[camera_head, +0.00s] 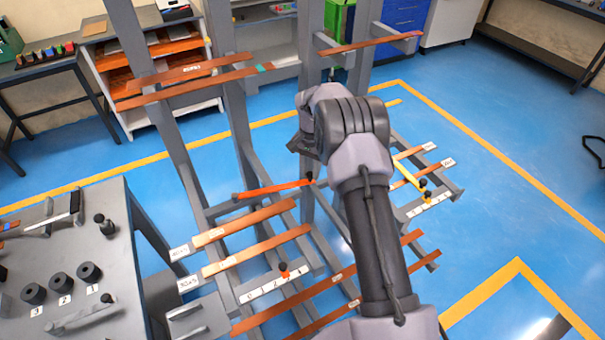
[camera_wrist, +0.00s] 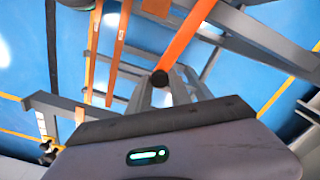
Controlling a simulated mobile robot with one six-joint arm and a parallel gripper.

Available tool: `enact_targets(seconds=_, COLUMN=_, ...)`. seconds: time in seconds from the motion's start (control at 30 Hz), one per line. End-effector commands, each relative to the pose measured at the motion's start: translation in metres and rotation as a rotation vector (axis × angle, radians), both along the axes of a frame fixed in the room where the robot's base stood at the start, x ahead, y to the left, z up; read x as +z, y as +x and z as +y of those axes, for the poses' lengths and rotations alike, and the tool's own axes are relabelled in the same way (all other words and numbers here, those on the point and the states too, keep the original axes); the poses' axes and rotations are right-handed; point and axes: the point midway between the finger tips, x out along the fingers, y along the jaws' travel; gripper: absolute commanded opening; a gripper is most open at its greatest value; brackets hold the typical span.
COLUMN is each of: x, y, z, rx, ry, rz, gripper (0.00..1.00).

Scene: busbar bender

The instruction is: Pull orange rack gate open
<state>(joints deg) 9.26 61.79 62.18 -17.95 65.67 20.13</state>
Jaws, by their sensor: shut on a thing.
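The orange rack gate (camera_head: 272,189) is a thin orange bar lying across the rack in the head view, with a small black knob (camera_head: 309,176) at its right end. In the wrist view the orange bar (camera_wrist: 189,33) runs from the top edge down to the black knob (camera_wrist: 159,78). My gripper (camera_wrist: 161,84) has its two grey fingers shut on this knob. In the head view my wrist hides most of the fingers.
Grey rack uprights (camera_head: 238,120) stand close to my arm. Copper bars (camera_head: 245,225) lie on the lower rack arms. A yellow gate (camera_head: 408,174) is on the right side. A workbench (camera_head: 120,200) stands at the left. Blue floor (camera_head: 490,190) is free at the right.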

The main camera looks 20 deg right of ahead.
Motion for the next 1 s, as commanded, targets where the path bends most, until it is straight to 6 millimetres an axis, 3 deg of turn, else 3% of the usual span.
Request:
enact_targets(seconds=0.6, x=-0.0005, y=0.0035, z=-0.0095, rx=0.023, ry=0.002, rz=0.001, gripper=0.00)
enact_targets(seconds=0.63, x=-0.0005, y=0.0035, z=-0.0095, rx=0.023, ry=0.001, rz=0.001, gripper=0.27)
enact_targets(seconds=0.73, x=-0.0005, y=0.0034, z=-0.0096, rx=0.022, ry=0.001, rz=0.001, gripper=0.46)
enact_targets(seconds=1.0, x=-0.0002, y=0.0036, z=-0.0099, rx=0.022, ry=0.001, rz=0.001, gripper=0.47)
